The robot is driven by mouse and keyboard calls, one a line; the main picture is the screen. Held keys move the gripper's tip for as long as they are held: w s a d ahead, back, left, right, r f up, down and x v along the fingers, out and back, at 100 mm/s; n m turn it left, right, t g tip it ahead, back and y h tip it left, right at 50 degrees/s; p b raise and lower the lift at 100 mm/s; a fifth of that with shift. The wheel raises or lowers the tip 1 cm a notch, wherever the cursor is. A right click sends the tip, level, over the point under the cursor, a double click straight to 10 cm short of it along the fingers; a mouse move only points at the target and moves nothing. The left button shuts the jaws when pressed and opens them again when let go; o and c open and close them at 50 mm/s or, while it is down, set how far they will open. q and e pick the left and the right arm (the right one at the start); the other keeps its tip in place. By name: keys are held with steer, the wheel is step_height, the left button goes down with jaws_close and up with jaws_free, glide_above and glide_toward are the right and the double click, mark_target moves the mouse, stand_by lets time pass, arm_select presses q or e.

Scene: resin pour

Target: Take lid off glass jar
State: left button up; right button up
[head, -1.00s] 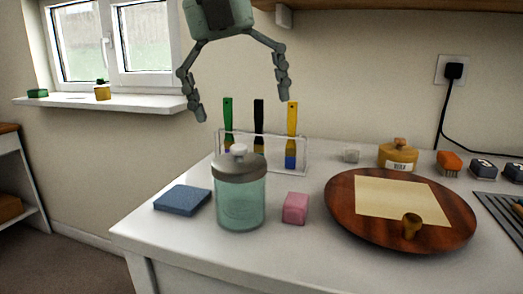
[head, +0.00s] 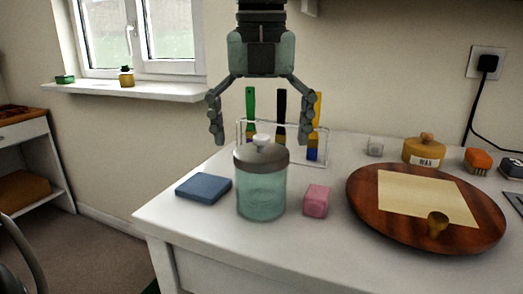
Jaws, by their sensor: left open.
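The glass jar (head: 261,195) is pale green and stands upright on the white table. Its grey lid (head: 262,154) with a white knob (head: 262,140) sits on top of it. My left gripper (head: 263,141) hangs pointing down above the jar, fingers spread wide on either side of the lid's knob in the picture. It is open and holds nothing, and I see no contact with the lid. How far it is in front of or behind the jar is hard to tell. My right gripper is not in view.
A clear rack with brushes (head: 281,115) stands behind the jar. A blue pad (head: 204,188) lies left of it and a pink block (head: 316,201) right. A round wooden board (head: 360,205) with paper and a small brass knob (head: 437,223) lies further right, near a wax pot (head: 424,150).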

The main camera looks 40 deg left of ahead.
arm_select(q)
steer(key=shift+c, duration=0.4)
steer(key=shift+s, duration=0.1)
steer(key=c, duration=1.7)
steer(key=shift+f, duration=0.1)
jaws_close()
